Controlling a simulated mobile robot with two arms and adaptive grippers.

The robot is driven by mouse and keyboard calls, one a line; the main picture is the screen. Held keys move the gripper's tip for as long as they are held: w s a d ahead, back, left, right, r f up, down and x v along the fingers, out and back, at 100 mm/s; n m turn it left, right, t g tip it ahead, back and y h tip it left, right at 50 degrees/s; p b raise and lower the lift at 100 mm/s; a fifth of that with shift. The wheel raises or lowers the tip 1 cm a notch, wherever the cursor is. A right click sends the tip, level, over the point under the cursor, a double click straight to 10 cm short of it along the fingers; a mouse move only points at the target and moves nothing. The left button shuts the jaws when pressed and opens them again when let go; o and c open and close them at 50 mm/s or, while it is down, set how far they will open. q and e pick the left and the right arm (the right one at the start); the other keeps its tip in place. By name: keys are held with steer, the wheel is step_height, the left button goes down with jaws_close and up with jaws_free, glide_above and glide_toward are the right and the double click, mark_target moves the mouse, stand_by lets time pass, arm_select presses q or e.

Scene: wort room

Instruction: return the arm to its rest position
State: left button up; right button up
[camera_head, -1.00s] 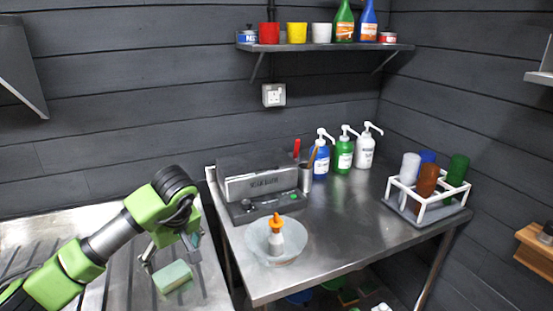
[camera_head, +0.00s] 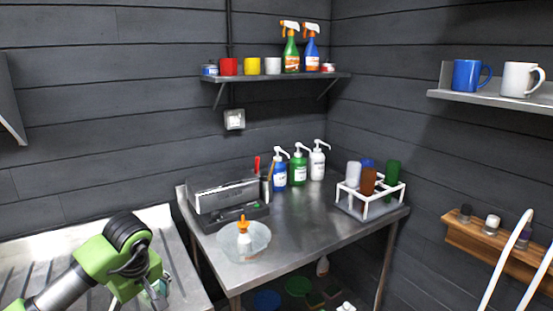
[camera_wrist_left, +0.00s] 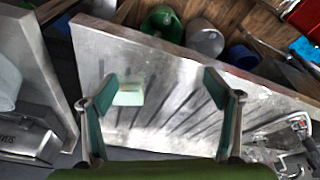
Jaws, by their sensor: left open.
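My left arm comes in at the lower left of the head view, over the ribbed metal drainboard (camera_head: 185,278). My left gripper (camera_wrist_left: 160,88) shows in the left wrist view with its two green-padded fingers wide apart and nothing held between them. A pale green sponge (camera_wrist_left: 130,92) lies on the drainboard beyond the fingers, close to the left one in the picture. In the head view the gripper's fingers are mostly hidden behind the wrist and near the bottom edge. My right gripper is in neither view.
A metal table (camera_head: 300,238) stands right of the drainboard. It holds a glass bowl (camera_head: 262,243) with an orange-topped bottle, a grey box (camera_head: 225,195), pump bottles (camera_head: 299,168) and a white rack (camera_head: 372,208). Wall shelves carry cups. The table's front middle is clear.

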arm_select(q)
steer(key=d+f+n+t+h, duration=0.2)
steer(key=d+f+n+h, duration=0.65)
steer(key=d+n, duration=0.3)
steer(key=d+f+n+t+h, duration=0.2)
steer(key=d+f+n+h, duration=0.5)
steer(key=d+f+n, duration=0.5)
steer(key=s+a+f+n+t+y, duration=0.25)
steer(key=a+f+n+y, duration=0.2)
steer(key=f+n, duration=0.45)
steer(key=s+a+f+n+t+y, duration=0.25)
steer(key=a+f+n, duration=0.35)
steer(key=f+n, duration=0.35)
steer(key=s+a+f+n+g+y, duration=0.25)
steer(key=s+f+n, duration=0.35)
steer(key=s, duration=0.4)
steer(key=s+a+f+n+g+y, duration=0.2)
steer(key=s+a+f+n+y, duration=0.15)
steer(key=s+f, duration=0.65)
steer(key=s+f+n+g, duration=0.2)
steer(key=s+n+g, duration=0.1)
steer(key=s, duration=0.8)
steer(key=s+f+n+g, duration=0.2)
steer(key=s+n+g, duration=0.1)
steer(key=s, duration=0.9)
steer(key=shift+d+f+n, duration=0.35)
steer(key=shift+n, duration=0.1)
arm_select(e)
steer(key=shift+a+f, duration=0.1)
